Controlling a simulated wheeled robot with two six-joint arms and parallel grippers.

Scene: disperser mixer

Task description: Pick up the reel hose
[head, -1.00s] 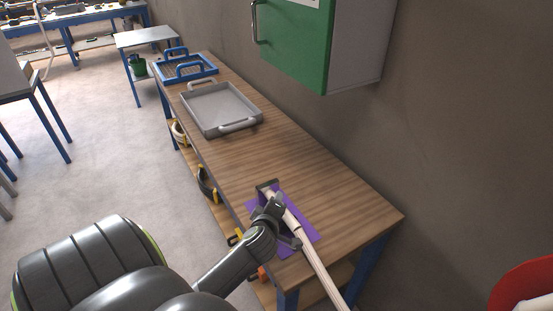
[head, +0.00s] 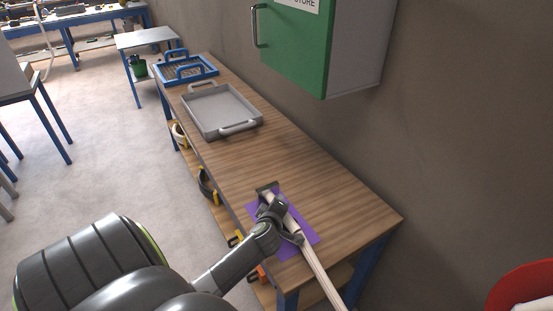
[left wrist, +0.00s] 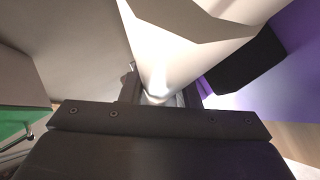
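The pale reel hose (head: 316,266) runs up from the bottom of the head view and ends in a dark fitting (head: 267,189) over a purple pad on the workbench. My left gripper (head: 285,222) is at the hose near this end, with its fingers on either side of it. In the left wrist view the white hose (left wrist: 180,55) lies between the two dark fingers of my gripper (left wrist: 163,92). Whether they press on the hose I cannot tell. My right gripper is out of view.
The purple pad (head: 302,229) lies at the near end of the wooden bench (head: 335,190). A grey tray (head: 238,129) and a blue tray (head: 205,77) stand farther back. A green cabinet (head: 293,45) hangs above. A red round object (head: 520,284) is at the lower right.

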